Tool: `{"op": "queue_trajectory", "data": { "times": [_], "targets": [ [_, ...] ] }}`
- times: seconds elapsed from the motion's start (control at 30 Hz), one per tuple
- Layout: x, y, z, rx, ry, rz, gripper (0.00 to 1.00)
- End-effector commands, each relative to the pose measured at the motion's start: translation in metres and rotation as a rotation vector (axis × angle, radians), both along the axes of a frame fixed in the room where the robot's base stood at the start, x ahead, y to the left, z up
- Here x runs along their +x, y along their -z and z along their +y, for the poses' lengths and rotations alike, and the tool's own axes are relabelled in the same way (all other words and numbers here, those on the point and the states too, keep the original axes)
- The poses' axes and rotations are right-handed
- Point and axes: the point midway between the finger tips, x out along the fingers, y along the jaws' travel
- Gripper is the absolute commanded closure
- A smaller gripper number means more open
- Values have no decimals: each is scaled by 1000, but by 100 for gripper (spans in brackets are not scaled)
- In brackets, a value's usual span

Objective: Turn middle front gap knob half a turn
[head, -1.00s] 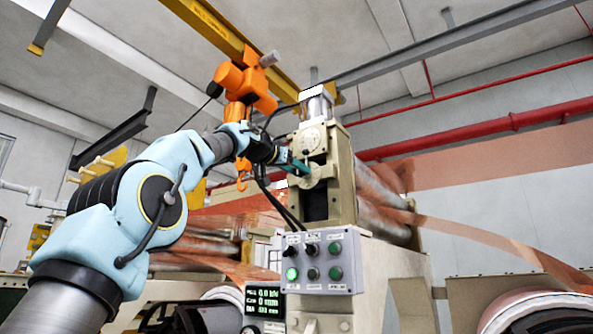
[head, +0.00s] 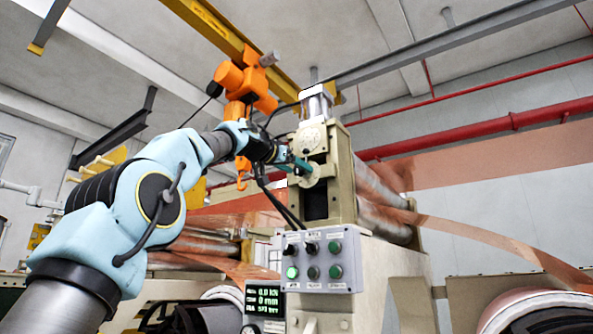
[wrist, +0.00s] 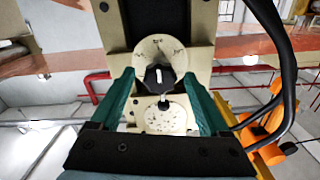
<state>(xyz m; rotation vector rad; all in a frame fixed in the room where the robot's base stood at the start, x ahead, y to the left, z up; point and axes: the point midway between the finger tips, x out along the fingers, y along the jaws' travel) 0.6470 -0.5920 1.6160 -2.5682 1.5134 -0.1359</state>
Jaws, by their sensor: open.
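The gap knob (wrist: 158,78) is dark with a white bar on top, in the middle of a round cream dial plate (wrist: 178,50) in the wrist view. My gripper (wrist: 157,84) is open, with one teal finger on each side of the knob. I cannot tell whether either finger touches it. In the head view my gripper (head: 300,164) is at the front of the cream roll stand (head: 342,180), and its fingers mostly hide the knob. A second round dial (wrist: 165,118) shows between the fingers in the wrist view; it sits above in the head view (head: 309,139).
A grey button panel (head: 321,259) and a small readout screen (head: 264,301) are below. An orange hoist (head: 246,84) hangs close behind my wrist. Dark cables (head: 278,205) hang beside the stand. Copper foil (head: 490,155) runs off to the right.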

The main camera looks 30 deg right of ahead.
Motion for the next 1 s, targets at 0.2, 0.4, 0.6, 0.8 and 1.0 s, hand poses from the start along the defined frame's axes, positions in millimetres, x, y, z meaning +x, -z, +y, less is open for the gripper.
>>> {"op": "queue_trajectory", "data": {
  "times": [0.2, 0.4, 0.6, 0.8, 1.0],
  "targets": [
    [-16, 5, 32, -1, -5, -4, 21],
    [-36, 5, 66, 0, -4, -3, 21],
    [-48, 3, 87, 0, -2, -1, 21],
    [-51, 1, 92, 1, -1, 0, 21],
    [-51, 1, 91, 1, 0, 0, 21]
  ]
}}
